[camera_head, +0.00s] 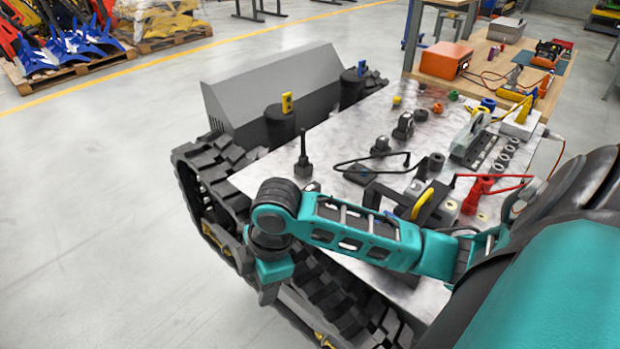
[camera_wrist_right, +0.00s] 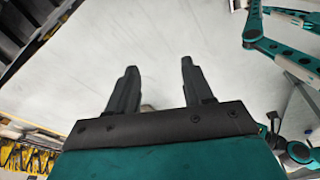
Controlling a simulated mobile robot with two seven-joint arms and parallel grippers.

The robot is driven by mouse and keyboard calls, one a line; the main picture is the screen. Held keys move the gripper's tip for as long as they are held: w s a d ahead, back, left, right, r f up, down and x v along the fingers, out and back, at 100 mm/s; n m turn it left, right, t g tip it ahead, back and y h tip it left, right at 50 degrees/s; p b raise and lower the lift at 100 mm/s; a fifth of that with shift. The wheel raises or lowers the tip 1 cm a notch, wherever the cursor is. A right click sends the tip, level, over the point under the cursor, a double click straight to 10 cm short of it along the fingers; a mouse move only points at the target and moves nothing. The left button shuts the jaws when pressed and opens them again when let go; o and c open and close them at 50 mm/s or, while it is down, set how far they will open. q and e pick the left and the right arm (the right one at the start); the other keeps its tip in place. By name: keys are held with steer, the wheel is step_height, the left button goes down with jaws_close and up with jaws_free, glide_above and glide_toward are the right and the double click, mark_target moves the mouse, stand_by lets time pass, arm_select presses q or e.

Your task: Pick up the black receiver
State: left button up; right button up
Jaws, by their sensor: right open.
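A small black device with an upright antenna (camera_head: 303,165) stands near the left edge of the carrier's marbled top (camera_head: 262,178); it looks like the black receiver. The teal arm crosses the near part of the top from the right. Its dark end, my right gripper (camera_head: 268,294), points down beside the near track, left of and below the device in the picture. In the right wrist view my right gripper (camera_wrist_right: 156,85) has its two dark fingers apart with nothing between them, over pale floor. The receiver does not show there. My left gripper is not visible.
The tracked carrier has a near track (camera_head: 215,190) and a grey sloped housing (camera_head: 275,90). A black box with a cable (camera_head: 360,173), red clamp (camera_head: 476,193) and several small parts crowd the top. A bench with an orange case (camera_head: 445,60) stands behind. Floor at left is clear.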

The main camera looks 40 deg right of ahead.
steer(key=w+d+r+n, duration=0.2)
steer(key=w+d+r, duration=0.15)
steer(key=d, duration=0.25)
steer(key=n+g, duration=0.2)
glide_toward(310, 187)
steer(key=f, duration=0.3)
steer(key=f+b, duration=0.1)
steer(key=f, duration=0.1)
steer(key=shift+a, duration=0.3)
steer(key=f, duration=0.3)
steer(key=a+f+b, duration=0.1)
steer(key=shift+s+f, duration=0.25)
steer(key=shift+f, duration=0.4)
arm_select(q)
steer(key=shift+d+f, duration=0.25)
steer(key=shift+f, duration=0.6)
arm_select(e)
steer(key=shift+c, duration=0.2)
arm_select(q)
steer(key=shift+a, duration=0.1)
arm_select(e)
jaws_close()
